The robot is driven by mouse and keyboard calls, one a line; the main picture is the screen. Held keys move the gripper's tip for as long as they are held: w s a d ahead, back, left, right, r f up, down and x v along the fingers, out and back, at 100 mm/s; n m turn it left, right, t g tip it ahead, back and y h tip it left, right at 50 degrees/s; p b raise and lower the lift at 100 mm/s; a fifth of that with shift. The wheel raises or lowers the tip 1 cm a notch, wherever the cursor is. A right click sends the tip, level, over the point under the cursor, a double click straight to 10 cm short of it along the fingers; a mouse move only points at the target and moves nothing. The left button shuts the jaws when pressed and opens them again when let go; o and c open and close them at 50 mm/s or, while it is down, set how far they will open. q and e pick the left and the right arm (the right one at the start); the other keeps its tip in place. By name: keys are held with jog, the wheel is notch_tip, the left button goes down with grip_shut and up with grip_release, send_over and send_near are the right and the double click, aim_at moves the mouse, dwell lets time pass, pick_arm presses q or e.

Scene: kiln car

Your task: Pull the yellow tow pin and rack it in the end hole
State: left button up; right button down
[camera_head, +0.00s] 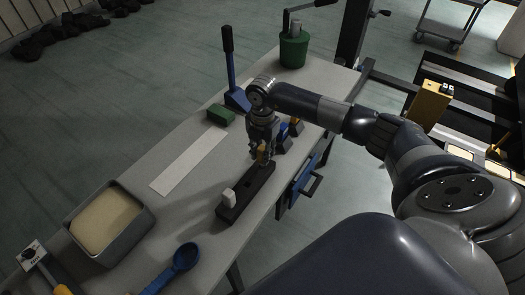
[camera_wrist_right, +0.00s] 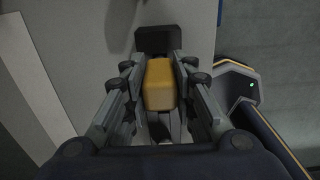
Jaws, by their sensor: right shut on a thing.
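My right gripper (camera_head: 262,156) reaches down over the far part of a long black rack block (camera_head: 260,184) on the grey table. It is shut on the yellow tow pin (camera_head: 261,152). In the right wrist view the pin's yellow head (camera_wrist_right: 159,84) sits between the two fingers, with a dark end of the block (camera_wrist_right: 157,39) beyond it. The pin's lower end is hidden, so I cannot tell whether it is in a hole or above one. A white pin (camera_head: 228,197) stands at the near end of the block. My left gripper is not in view.
A blue lever (camera_head: 230,72), green block (camera_head: 220,114) and green pot (camera_head: 293,50) stand farther back. A pale strip (camera_head: 189,161) lies left of the block. A sand-filled tray (camera_head: 149,222) and blue scoop (camera_head: 182,260) are nearer. Small blue holders (camera_head: 286,137) stand right of the gripper.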

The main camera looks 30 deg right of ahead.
jog(key=shift+f+b, duration=0.65)
jog(key=shift+f, duration=0.4)
jog(key=c, duration=1.2)
grip_release()
jog(key=shift+c, duration=0.2)
jog(key=shift+o, duration=1.2)
jog(key=shift+r, duration=0.2)
jog(key=shift+r+p, duration=1.8)
jog(key=shift+r, duration=0.3)
